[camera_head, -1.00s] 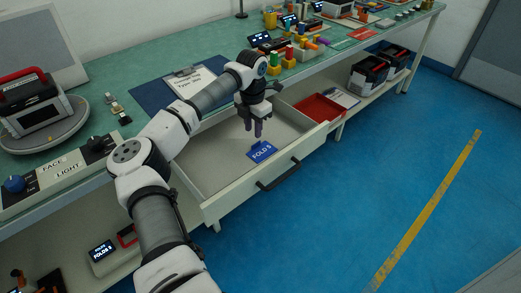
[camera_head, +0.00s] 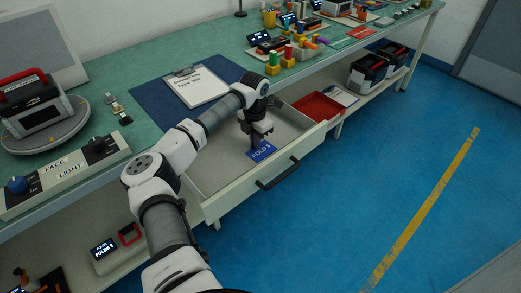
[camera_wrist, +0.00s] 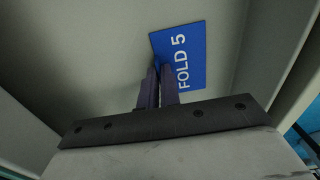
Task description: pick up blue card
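The blue card (camera_head: 262,151), marked "FOLD 5", lies in the open drawer (camera_head: 222,172) near its front wall. It also shows in the wrist view (camera_wrist: 190,58), right at my fingertips. My gripper (camera_head: 254,144) points down into the drawer at the card's back edge. In the wrist view its dark purple fingers (camera_wrist: 158,76) stand close together, with only a narrow gap, and meet the card's edge. They look shut on the small upper part of the card, which the fingers hide. The card seems to be still at the drawer floor.
The drawer's front panel with its dark handle (camera_head: 278,175) stands out over the blue floor. A red tray (camera_head: 318,107) sits right of the drawer. Above are the green bench and a clipboard (camera_head: 197,86). The rest of the drawer floor is clear.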

